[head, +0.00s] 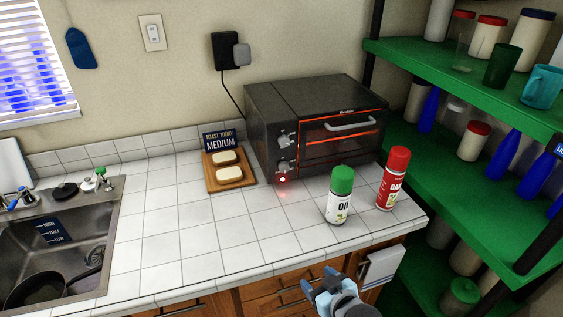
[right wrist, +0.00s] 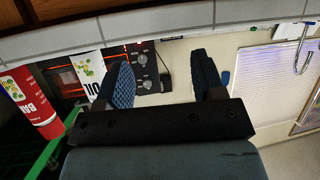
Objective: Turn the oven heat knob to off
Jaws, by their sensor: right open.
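The black toaster oven (head: 270,110) stands at the back of the tiled counter, its heating bars glowing orange behind the door glass. Two knobs sit left of the door: an upper knob (head: 283,142) and a lower knob (head: 281,167), with a red light (head: 283,180) below. I cannot read which is the heat knob. The right wrist view, upside down, also shows the oven knobs (right wrist: 142,59). My right gripper (head: 319,281) is open and empty, in front of the counter's front edge and well apart from the oven. My left gripper is not in view.
A green-capped oil can (head: 340,197) and a red can (head: 393,180) stand before the oven's right side. A wooden board (head: 219,185) with bread lies left of it. Green shelves (head: 450,165) are at right, a sink (head: 70,235) at left. The middle counter is clear.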

